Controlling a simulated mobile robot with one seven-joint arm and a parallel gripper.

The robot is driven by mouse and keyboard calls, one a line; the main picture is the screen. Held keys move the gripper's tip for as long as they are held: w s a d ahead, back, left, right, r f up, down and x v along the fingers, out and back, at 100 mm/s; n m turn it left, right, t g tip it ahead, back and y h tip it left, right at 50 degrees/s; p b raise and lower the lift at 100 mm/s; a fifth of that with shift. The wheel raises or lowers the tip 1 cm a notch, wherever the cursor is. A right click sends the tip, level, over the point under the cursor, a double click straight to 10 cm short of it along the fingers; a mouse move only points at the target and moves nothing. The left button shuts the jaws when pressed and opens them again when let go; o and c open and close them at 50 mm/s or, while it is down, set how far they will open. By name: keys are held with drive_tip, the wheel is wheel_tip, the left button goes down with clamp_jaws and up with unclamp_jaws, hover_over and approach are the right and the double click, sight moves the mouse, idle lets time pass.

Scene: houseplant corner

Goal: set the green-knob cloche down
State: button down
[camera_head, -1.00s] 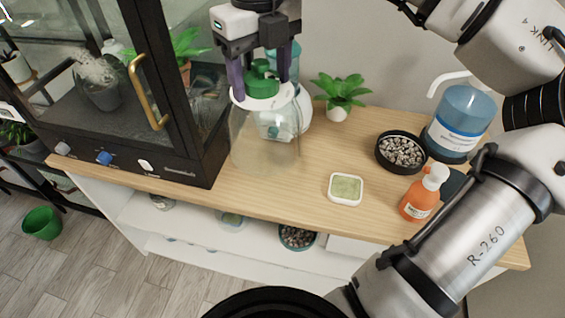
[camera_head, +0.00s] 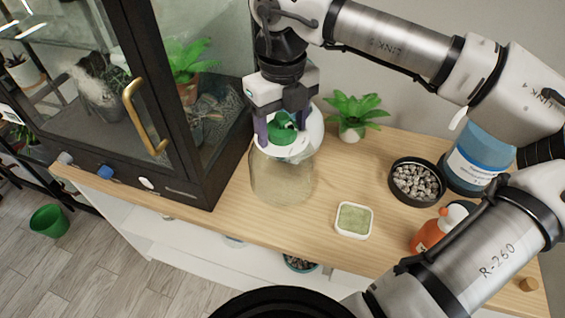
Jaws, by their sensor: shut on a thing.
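The green-knob cloche (camera_head: 284,180) is a clear glass dome with a white top and a green knob. It is upright over the wooden counter, right of the black glass cabinet. My gripper (camera_head: 283,128) is above it, with its purple fingers shut on the green knob. I cannot tell whether the cloche's rim touches the counter. A white round thing behind the cloche is mostly hidden by it and by my gripper.
The wooden counter (camera_head: 245,228) has a small white dish (camera_head: 354,220), a bowl of pebbles (camera_head: 415,182), an orange bottle (camera_head: 427,236) and a blue bottle (camera_head: 478,158). A potted plant (camera_head: 353,115) stands behind. The glass cabinet (camera_head: 190,175) stands close on the left.

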wheel_tip(320, 180, down, 11)
drive_tip(key=shift+r+p, duration=0.1)
drive_tip(key=shift+p, duration=0.55)
drive_tip(key=shift+f+b, duration=0.2)
drive_tip(key=shift+b, duration=0.1)
drive_tip(key=shift+c, duration=1.6)
unclamp_jaws()
drive_tip(key=shift+r, duration=0.1)
wheel_tip(320, 180, up, 12)
drive_tip(key=shift+r+b, duration=0.15)
drive_tip(key=shift+b, duration=0.3)
